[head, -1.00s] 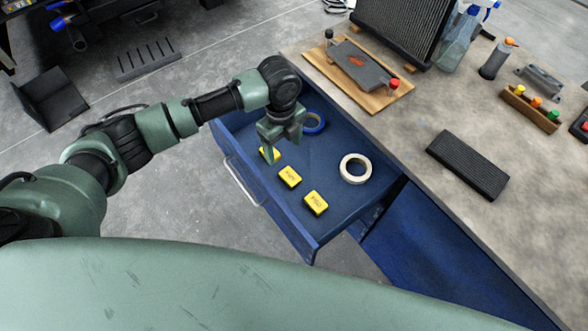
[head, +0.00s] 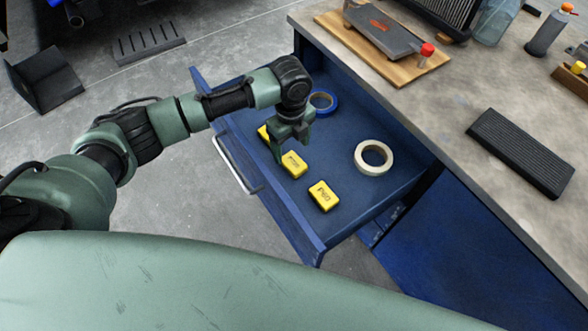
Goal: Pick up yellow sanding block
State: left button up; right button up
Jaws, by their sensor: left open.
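Three yellow sanding blocks lie in a row in the open blue drawer (head: 352,212). The far block (head: 263,134) is partly hidden behind my left gripper (head: 289,147). The middle block (head: 294,164) lies just in front of the fingers, and the near block (head: 324,196) is fully in view. My left gripper is open, pointing down over the drawer by the far and middle blocks, with nothing seen between its fingers. I cannot tell whether a finger touches a block. My right gripper is not in view.
A cream tape roll (head: 373,158) and a blue tape roll (head: 323,102) lie in the drawer. The drawer front with its handle (head: 238,165) stands on the left. The workbench (head: 430,95) on the right bears a black ridged block (head: 521,152) and a wooden board (head: 384,45).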

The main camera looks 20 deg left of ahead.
aim_at(293, 162)
pick_arm(q)
jog(key=f, duration=0.7)
jog(key=shift+w+d+f, duration=0.25)
jog(key=c, duration=1.5)
notch_tip(293, 162, up, 20)
jog(key=shift+r, duration=0.1)
